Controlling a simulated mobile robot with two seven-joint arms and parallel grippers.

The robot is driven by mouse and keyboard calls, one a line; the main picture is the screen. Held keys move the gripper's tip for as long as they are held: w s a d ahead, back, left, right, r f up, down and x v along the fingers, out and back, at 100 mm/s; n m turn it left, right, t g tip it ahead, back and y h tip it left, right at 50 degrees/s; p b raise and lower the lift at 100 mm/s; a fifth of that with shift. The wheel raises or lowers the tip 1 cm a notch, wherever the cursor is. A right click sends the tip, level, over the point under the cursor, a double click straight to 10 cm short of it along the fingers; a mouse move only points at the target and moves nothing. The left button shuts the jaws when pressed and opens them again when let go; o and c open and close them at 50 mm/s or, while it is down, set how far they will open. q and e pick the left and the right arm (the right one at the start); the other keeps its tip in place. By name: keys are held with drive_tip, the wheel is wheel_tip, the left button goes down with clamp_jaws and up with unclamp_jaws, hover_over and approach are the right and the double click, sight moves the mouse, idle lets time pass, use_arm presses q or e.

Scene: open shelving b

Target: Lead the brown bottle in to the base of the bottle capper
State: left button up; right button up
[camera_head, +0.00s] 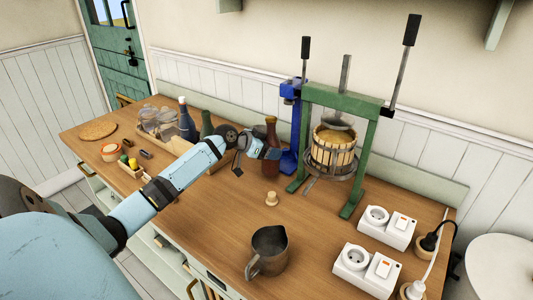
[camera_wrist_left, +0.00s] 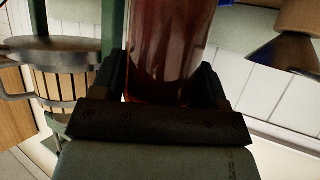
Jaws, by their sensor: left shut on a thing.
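The brown bottle (camera_head: 271,132) stands upright near the back of the wooden table. My left gripper (camera_head: 266,152) is shut on it from the left in the head view. In the left wrist view the reddish-brown glass of the bottle (camera_wrist_left: 168,45) fills the space between the two fingers (camera_wrist_left: 166,85). The blue bottle capper (camera_head: 290,112) stands just right of and behind the bottle; its base is partly hidden by the bottle. I cannot tell whether the bottle's bottom touches the table or the capper's base. My right gripper is not in view.
A green-framed fruit press (camera_head: 365,155) with a slatted basket stands close right of the capper. A small cork-like piece (camera_head: 272,199) and a metal jug (camera_head: 268,252) are in front. White socket boxes (camera_head: 387,228) are at right.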

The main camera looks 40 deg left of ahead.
use_arm(q)
drive_tip(key=shift+w+a+b, duration=0.15)
drive_tip(key=shift+w+b, duration=0.3)
drive_tip(key=shift+w, duration=0.6)
drive_tip(key=shift+w+a+b, duration=0.1)
drive_tip(key=shift+w+b, duration=0.3)
drive_tip(key=shift+w, duration=0.6)
drive_tip(key=shift+w+a+r+b, duration=0.15)
drive_tip(key=shift+w+b, duration=0.55)
drive_tip(key=shift+w, duration=0.75)
drive_tip(key=shift+w+a+f+b, duration=0.15)
drive_tip(key=shift+w+b, duration=0.55)
drive_tip(key=shift+w, duration=0.7)
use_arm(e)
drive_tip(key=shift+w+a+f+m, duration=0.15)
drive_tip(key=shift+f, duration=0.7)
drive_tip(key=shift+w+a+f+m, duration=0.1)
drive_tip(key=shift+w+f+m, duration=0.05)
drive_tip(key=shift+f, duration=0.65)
use_arm(q)
drive_tip(key=shift+r, duration=0.15)
drive_tip(key=shift+f+b, duration=0.45)
drive_tip(key=shift+f, duration=0.25)
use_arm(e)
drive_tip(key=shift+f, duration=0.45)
